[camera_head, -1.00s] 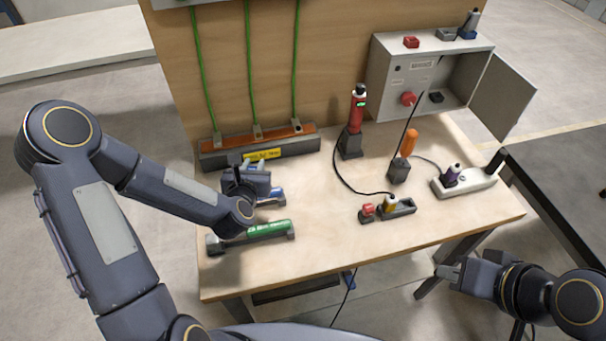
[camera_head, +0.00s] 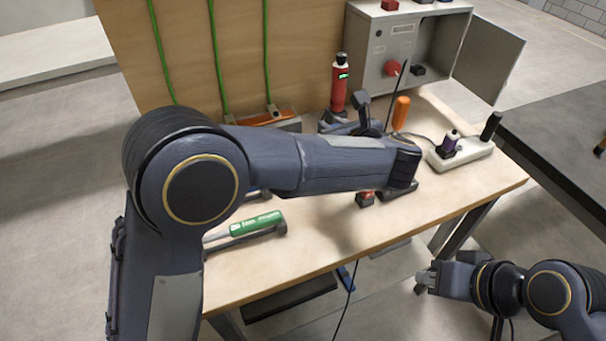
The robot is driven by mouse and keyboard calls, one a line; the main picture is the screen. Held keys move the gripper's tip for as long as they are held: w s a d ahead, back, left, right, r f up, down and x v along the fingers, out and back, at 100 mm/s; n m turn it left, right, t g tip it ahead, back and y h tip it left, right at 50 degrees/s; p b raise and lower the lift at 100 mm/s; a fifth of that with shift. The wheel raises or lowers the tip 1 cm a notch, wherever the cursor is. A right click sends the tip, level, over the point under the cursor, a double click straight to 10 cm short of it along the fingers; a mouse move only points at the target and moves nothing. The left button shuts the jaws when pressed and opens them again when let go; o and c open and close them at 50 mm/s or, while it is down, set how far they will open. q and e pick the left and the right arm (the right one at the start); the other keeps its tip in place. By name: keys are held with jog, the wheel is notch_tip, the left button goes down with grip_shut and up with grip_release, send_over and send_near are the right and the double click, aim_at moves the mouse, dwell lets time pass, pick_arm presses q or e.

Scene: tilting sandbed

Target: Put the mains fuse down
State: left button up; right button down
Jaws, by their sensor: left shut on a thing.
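My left gripper (camera_head: 363,118) is over the bench in front of the red tester's stand. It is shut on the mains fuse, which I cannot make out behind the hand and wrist. My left forearm crosses the middle of the bench and hides much of its surface. A green cylinder with white lettering (camera_head: 256,223) lies in a grey cradle at the bench's front left. My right gripper (camera_head: 425,279) is off the bench's front right edge, away from the objects; its finger gap is unclear.
A red tester (camera_head: 340,85) stands upright at the back. An orange-handled tool (camera_head: 401,113) stands to its right. A white power strip (camera_head: 466,156) and a grey box with an open door (camera_head: 488,60) are at the right. A small red block (camera_head: 365,199) lies near the front. The bench's front right (camera_head: 450,198) is bare.

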pick_arm(q)
jog(key=s+d, duration=0.3)
jog(key=d, duration=0.1)
jog(key=w+a+f, duration=0.2)
jog(key=a, duration=0.1)
jog(key=w+a+f, duration=0.2)
jog(key=w+a, duration=0.1)
jog(key=w+a+f, duration=0.2)
jog(key=a, duration=0.1)
jog(key=shift+w+a+f, duration=0.15)
jog(key=shift+f, duration=0.15)
jog(key=shift+w+a+f, duration=0.2)
jog(key=shift+a+f, duration=0.15)
jog(key=shift+f, duration=0.1)
jog(key=f, duration=0.2)
jog(key=w+a+f, duration=0.1)
jog(key=shift+f, duration=0.35)
jog(key=shift+f+p, duration=0.3)
jog(key=shift+f, duration=0.15)
